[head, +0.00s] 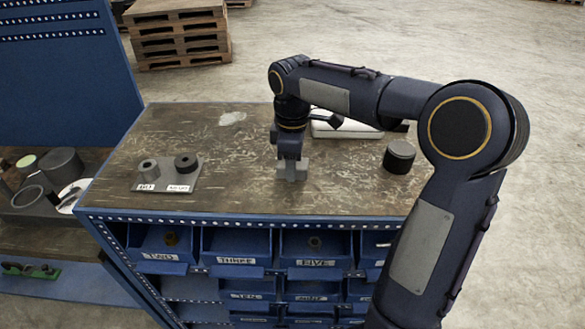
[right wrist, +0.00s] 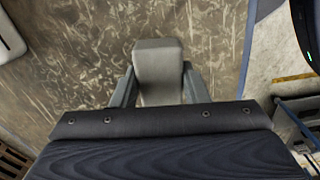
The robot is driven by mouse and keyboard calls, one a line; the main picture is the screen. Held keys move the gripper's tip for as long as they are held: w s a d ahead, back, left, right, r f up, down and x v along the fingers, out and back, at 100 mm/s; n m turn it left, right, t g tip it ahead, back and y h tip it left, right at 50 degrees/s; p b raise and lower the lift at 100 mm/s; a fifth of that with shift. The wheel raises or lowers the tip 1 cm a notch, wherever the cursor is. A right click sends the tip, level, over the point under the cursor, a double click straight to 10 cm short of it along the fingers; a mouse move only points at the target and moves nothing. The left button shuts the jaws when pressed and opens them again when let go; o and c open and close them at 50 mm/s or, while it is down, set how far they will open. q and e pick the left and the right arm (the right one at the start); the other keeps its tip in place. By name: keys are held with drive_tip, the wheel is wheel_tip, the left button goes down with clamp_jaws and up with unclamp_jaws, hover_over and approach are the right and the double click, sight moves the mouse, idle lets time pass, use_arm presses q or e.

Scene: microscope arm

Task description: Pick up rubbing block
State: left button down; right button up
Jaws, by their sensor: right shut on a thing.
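The rubbing block (right wrist: 158,58) is a grey block with a rounded-edged top. In the right wrist view it sits between the two fingers of my right gripper (right wrist: 158,88), which is shut on it. In the head view my right gripper (head: 292,172) points down over the worn wooden bench top (head: 225,195), near its front middle. The block is mostly hidden there by the gripper, and I cannot tell whether it touches the bench. My left gripper is not in view.
A grey plate (head: 165,180) with two small cylinders stands left on the bench. A black-topped cylinder (head: 399,156) stands right, and a white case (head: 340,127) lies behind my arm. Blue labelled bins (head: 235,246) are below the front edge. Pallets (head: 178,35) stand on the floor behind.

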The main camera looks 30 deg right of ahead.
drive_tip(key=s+a+r+b, duration=0.1)
drive_tip(key=s+a+r, duration=0.1)
drive_tip(key=a+r, duration=0.9)
drive_tip(key=a, duration=0.3)
